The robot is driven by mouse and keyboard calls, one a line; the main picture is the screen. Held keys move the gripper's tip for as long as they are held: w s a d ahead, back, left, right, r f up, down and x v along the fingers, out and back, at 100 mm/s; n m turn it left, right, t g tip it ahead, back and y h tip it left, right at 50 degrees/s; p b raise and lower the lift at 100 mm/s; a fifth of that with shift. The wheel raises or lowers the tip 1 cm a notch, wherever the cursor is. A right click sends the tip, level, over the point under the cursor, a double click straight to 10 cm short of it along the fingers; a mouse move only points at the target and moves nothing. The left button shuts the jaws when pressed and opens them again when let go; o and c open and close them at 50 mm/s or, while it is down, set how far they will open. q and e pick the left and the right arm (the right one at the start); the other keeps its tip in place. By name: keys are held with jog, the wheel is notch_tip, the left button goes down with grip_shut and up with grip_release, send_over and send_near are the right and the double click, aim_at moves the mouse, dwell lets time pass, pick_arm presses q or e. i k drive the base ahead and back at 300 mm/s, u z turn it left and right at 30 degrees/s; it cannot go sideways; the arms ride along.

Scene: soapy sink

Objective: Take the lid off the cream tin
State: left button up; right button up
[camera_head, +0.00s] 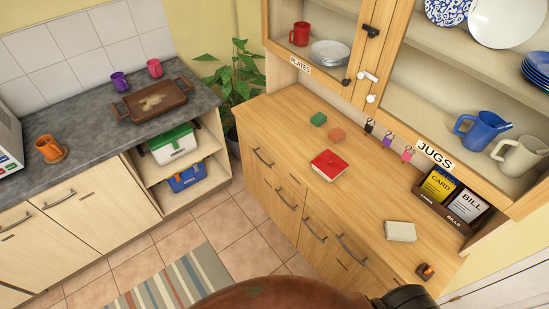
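The cream tin (400,232) is a small pale box near the front right of the wooden sideboard top. It looks closed, but the seam of its lid is too small to make out. Neither of my grippers shows. A rounded brown shape and a dark part at the bottom edge look like my own body, with no fingertips visible. Nothing touches the tin.
A card rack (447,203) stands behind the tin. A small brown-orange object (426,271) lies in front. Bare wood surrounds the tin.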

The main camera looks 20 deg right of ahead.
aim_at(329, 164)
jog(key=u, duration=0.5)
jog(key=i, duration=1.1)
jog(key=z, duration=2.7)
